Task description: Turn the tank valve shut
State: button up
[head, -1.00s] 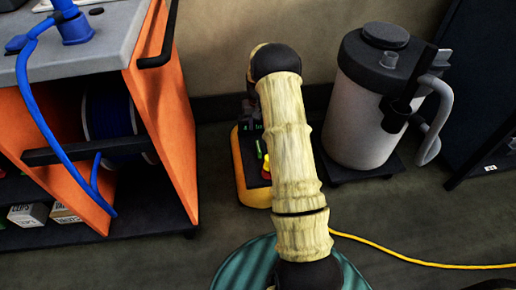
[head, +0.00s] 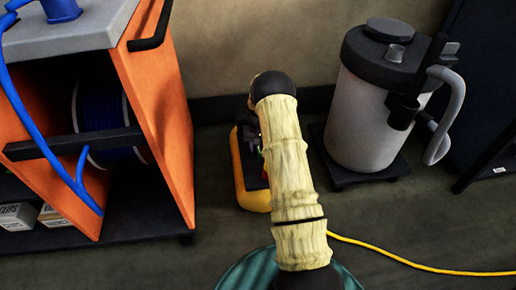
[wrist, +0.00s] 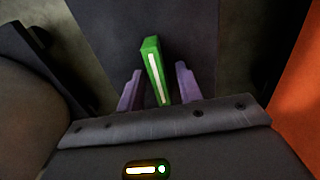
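A pale grey tank (head: 365,115) with a black lid stands on a dark plate at the back right in the head view. A black fitting and a curved grey handle (head: 440,148) are on its right side. I cannot tell which part, if any, is its valve. My gripper (wrist: 159,68) shows in the wrist view with two purple fingers apart. A green bar (wrist: 153,58) with a white stripe stands between them, with narrow gaps visible on both sides. I cannot tell what the bar belongs to. In the head view my pale arm hides most of the gripper.
An orange cart (head: 160,100) with a grey top and a blue hose reel stands at the left. A yellow-edged base (head: 252,200) lies beside my arm. A yellow cable (head: 400,262) crosses the floor at the right. A dark cabinet (head: 490,90) stands far right.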

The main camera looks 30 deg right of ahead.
grip_shut()
jog(key=shift+r+m+p, duration=0.15)
jog(key=shift+m+p, duration=0.25)
jog(key=shift+p, duration=0.3)
jog(key=shift+s+r+m+p, duration=0.1)
jog(key=shift+m+p, duration=0.8)
jog(key=shift+p, duration=0.25)
jog(key=m+p, duration=0.3)
jog(key=shift+d, duration=0.1)
jog(key=m+p, duration=0.3)
jog(key=m, duration=0.3)
jog(key=shift+s+m, duration=0.15)
jog(key=shift+m, duration=0.25)
jog(key=m, duration=0.2)
jog(key=m+p, duration=0.1)
jog(key=m, duration=0.2)
jog(key=shift+s+f+m+p, duration=0.15)
jog(key=shift+f+m+p, duration=0.1)
jog(key=shift+m+p, duration=0.1)
